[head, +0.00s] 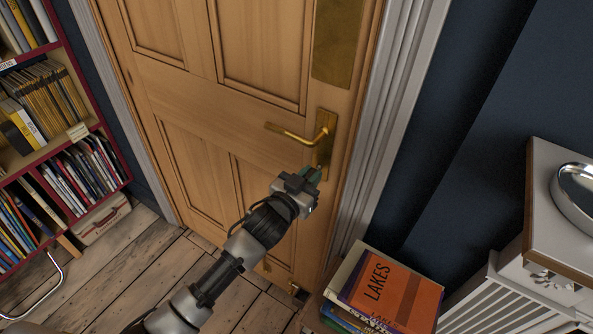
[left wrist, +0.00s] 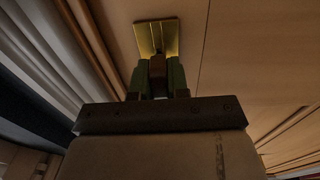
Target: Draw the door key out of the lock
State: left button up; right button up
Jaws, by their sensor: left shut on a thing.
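The wooden door (head: 262,68) is closed, with a brass lever handle (head: 298,134) on a brass plate (head: 326,122). My left gripper (head: 313,174) is at the lower end of this plate, below the lever. In the left wrist view its green-padded fingers (left wrist: 160,74) are shut on a small brown piece, the door key (left wrist: 157,64), in front of the brass plate (left wrist: 157,36). The key's shaft and the keyhole are hidden, so I cannot tell how deep the key sits. My right gripper is not in view.
A stack of books with an orange "LAKES" cover (head: 388,290) stands right of the door's foot. A white cabinet (head: 552,165) is at the right. A full bookshelf (head: 95,112) stands at the left. Bare floorboards (head: 110,262) lie between bookshelf and door.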

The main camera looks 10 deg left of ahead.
pick_arm(q)
jog(key=shift+s+a+f, duration=0.1)
jog(key=shift+f, duration=0.05)
jog(key=shift+s+a+p, duration=0.3)
jog(key=shift+s+p, duration=0.15)
jog(key=shift+s, duration=0.15)
jog(key=shift+s+a, duration=0.2)
jog(key=shift+s, duration=0.2)
jog(key=shift+p+v, duration=0.75)
jog(key=shift+v, duration=0.45)
jog(key=shift+s, duration=0.15)
